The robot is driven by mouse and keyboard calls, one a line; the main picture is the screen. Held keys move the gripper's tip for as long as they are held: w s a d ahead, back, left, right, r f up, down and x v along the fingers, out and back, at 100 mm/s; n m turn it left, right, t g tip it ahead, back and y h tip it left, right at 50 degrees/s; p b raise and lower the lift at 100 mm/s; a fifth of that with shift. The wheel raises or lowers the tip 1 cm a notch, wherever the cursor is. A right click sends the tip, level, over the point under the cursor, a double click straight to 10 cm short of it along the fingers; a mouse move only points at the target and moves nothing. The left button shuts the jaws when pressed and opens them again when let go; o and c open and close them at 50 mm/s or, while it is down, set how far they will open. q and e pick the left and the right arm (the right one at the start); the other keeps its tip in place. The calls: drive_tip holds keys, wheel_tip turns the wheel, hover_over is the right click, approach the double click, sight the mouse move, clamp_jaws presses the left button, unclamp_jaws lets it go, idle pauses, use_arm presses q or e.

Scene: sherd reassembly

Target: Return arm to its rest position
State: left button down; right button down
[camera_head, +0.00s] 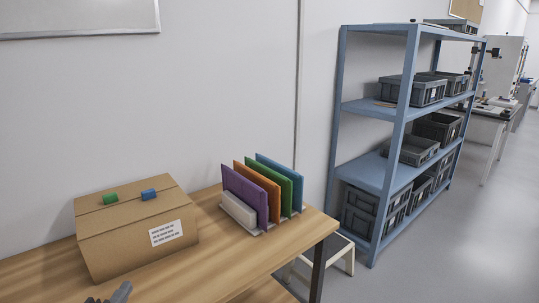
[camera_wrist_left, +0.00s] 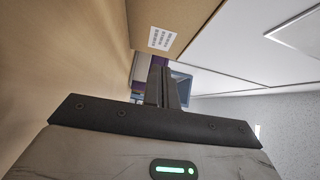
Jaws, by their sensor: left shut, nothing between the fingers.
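My left gripper (camera_head: 121,293) shows only as a dark tip at the bottom edge of the head view, over the wooden table and in front of the cardboard box (camera_head: 115,238). In the left wrist view its two dark fingers (camera_wrist_left: 162,72) are together, with nothing between them. The box with its white label also shows in the wrist view (camera_wrist_left: 190,22), beyond the fingers. My right gripper is in neither view.
A stool (camera_head: 340,250) and a blue shelf (camera_head: 371,173) with grey crates stand to the right.

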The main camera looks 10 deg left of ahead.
use_arm(q)
drive_tip(key=s+d+f+n+g+h, duration=0.1)
drive_tip(key=s+d+n, duration=0.3)
drive_tip(key=d, duration=0.4)
drive_tip(key=s+d+f+n+g+h, duration=0.2)
drive_tip(key=s+d+f+n+g, duration=0.1)
drive_tip(key=d, duration=0.6)
drive_tip(key=s+d+f+n+g+h, duration=0.2)
drive_tip(key=s+d+n, duration=0.4)
drive_tip(key=d, duration=0.3)
wheel_tip(320, 180, down, 2)
drive_tip(key=shift+d+f+n+g, duration=0.1)
drive_tip(key=shift+d+n+g, duration=0.15)
drive_tip(key=shift+n+g, duration=0.25)
drive_tip(key=shift+s, duration=0.1)
